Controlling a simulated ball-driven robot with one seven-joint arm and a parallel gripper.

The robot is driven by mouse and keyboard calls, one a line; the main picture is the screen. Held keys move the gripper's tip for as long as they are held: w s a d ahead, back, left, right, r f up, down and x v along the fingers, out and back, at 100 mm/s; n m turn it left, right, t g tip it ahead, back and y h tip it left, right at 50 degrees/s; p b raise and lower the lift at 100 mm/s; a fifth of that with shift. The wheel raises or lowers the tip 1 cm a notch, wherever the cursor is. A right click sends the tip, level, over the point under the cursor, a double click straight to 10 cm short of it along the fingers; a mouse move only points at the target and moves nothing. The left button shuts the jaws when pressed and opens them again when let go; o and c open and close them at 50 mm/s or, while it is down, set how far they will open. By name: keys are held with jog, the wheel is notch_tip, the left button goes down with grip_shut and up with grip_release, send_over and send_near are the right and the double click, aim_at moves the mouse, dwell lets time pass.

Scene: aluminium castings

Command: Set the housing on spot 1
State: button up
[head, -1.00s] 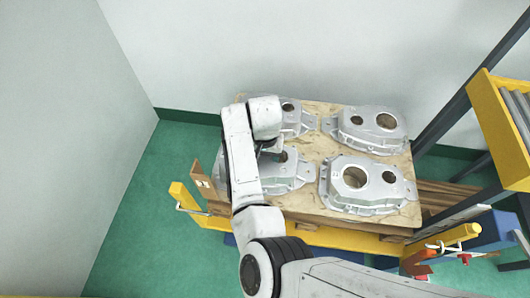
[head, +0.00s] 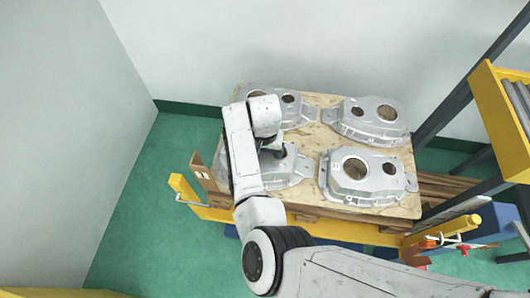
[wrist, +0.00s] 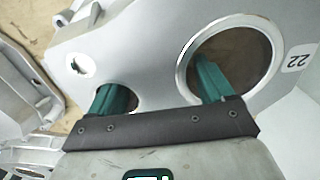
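Several grey cast housings lie on a wooden board. My gripper (head: 274,152) is over the front-left housing (head: 288,174), which the arm partly hides in the head view. In the wrist view, this housing (wrist: 150,50) has a "22" label, a small hole and a large round hole. My gripper (wrist: 164,88) has its two green fingers apart, one at the small hole and one at the large hole, with the metal between the holes between them. A gap shows between the right finger and that metal. I cannot make out spot 1.
Other housings lie at back left (head: 297,112), back right (head: 368,120) and front right (head: 366,178). The board (head: 310,205) rests on a yellow frame. A yellow roller rack (head: 490,110) with dark posts stands at right. Walls close off the back and left.

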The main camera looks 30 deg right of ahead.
notch_tip(320, 180, up, 12)
jog(key=s+d+t+h, duration=0.15)
jog(key=s+d, duration=0.35)
jog(key=d, duration=0.8)
jog(key=s+f+n, duration=0.1)
jog(key=s, duration=0.4)
jog(key=s+d+f+n, duration=0.1)
jog(key=s+n, duration=0.1)
jog(key=s, duration=0.3)
jog(key=s+d+f+n+h+p, duration=0.1)
jog(key=s, duration=0.4)
jog(key=shift+s+f+n, duration=0.2)
jog(key=shift+n, duration=0.2)
jog(key=s+a+f+n+y, duration=0.1)
jog(key=s+a+n+y, duration=0.1)
jog(key=s+a, duration=0.5)
jog(key=shift+s+a, duration=0.15)
jog(key=shift+s, duration=0.95)
